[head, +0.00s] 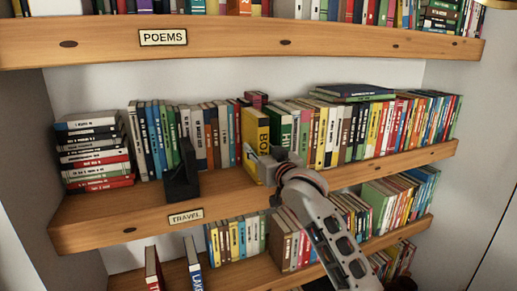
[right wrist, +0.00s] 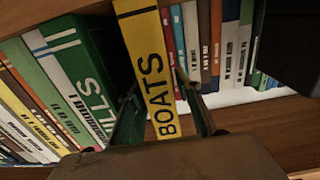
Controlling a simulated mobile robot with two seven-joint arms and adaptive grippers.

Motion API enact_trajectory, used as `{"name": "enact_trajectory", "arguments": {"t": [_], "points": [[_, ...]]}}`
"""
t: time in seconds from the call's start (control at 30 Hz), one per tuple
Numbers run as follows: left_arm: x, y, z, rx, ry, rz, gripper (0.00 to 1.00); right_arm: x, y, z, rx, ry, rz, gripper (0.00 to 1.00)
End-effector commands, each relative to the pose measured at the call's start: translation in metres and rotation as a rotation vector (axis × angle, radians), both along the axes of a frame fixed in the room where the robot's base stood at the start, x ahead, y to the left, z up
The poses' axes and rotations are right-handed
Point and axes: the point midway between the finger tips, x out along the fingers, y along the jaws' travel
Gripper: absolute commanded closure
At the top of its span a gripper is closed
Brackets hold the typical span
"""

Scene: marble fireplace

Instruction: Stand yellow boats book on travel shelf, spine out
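The yellow boats book (head: 250,135) stands upright in the row on the travel shelf (head: 150,213), its spine facing out and its front edge proud of the nearby books. In the right wrist view its spine (right wrist: 149,60) reads BOATS. My right gripper (head: 262,163) is at the lower part of the book, with one finger on each side of it in the right wrist view (right wrist: 160,105). I cannot tell whether both fingers press on it. The travel label (head: 186,216) is on the shelf's front edge. My left gripper is not in view.
A green book (right wrist: 85,60) stands on one side of the yellow book, thinner books on the other. A black bookend (head: 181,178) stands on the shelf to the left, near a flat stack of books (head: 93,150). The poems shelf (head: 230,40) is above; another book row is below.

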Motion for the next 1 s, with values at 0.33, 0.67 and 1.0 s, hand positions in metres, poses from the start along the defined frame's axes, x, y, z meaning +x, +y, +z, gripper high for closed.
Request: {"name": "enact_trajectory", "arguments": {"t": [0.33, 0.67, 1.0], "points": [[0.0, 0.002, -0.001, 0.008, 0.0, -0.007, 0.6, 0.0, 0.0, 0.002, 0.0, -0.001, 0.0, 0.6], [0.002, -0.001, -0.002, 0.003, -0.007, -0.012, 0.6, -0.029, -0.012, 0.002, 0.003, -0.001, 0.001, 0.6], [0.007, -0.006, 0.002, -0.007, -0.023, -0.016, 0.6, -0.084, -0.035, 0.002, 0.001, -0.001, 0.0, 0.6]]}}
